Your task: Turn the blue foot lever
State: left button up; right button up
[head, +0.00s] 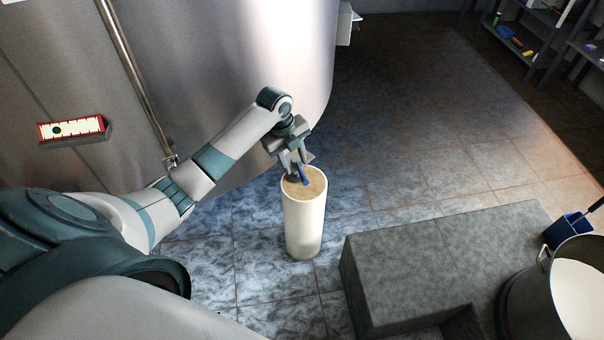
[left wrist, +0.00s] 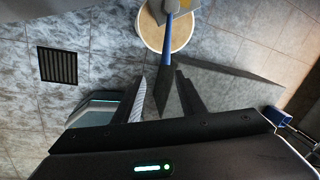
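The blue foot lever (head: 303,176) is at the top of a cream cylindrical post (head: 304,225) standing on the tiled floor. In the left wrist view the blue lever (left wrist: 167,42) runs from over the round post top (left wrist: 150,32) toward my fingers, with a dark end part between them. My left gripper (head: 294,165) points down over the post top, close to the lever. Its fingers (left wrist: 163,92) are apart, one on each side of the dark part. I cannot tell whether either touches it. My right gripper is not in view.
The large steel tank (head: 230,70) rises on the left, with a red-framed panel (head: 72,129) on it. A grey stepped block (head: 440,260) stands right of the post, with a blue caddy (head: 568,231) and a steel pail (head: 530,290) beyond. A floor drain (left wrist: 58,66) shows in the wrist view.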

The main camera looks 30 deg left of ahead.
pick_arm(q)
notch_tip(320, 180, up, 6)
jog(key=w+a+m, duration=0.2)
jog(key=shift+a+m, duration=0.2)
jog(key=shift+m, duration=0.2)
jog(key=shift+w+f, duration=0.1)
jog(key=shift+f, duration=0.05)
jog(key=p, duration=0.2)
send_near(303, 175)
jog(key=f, duration=0.3)
jog(key=w+f, duration=0.1)
jog(key=f, duration=0.5)
jog(key=shift+w+d, duration=0.3)
jog(key=shift+d, duration=0.05)
grip_shut()
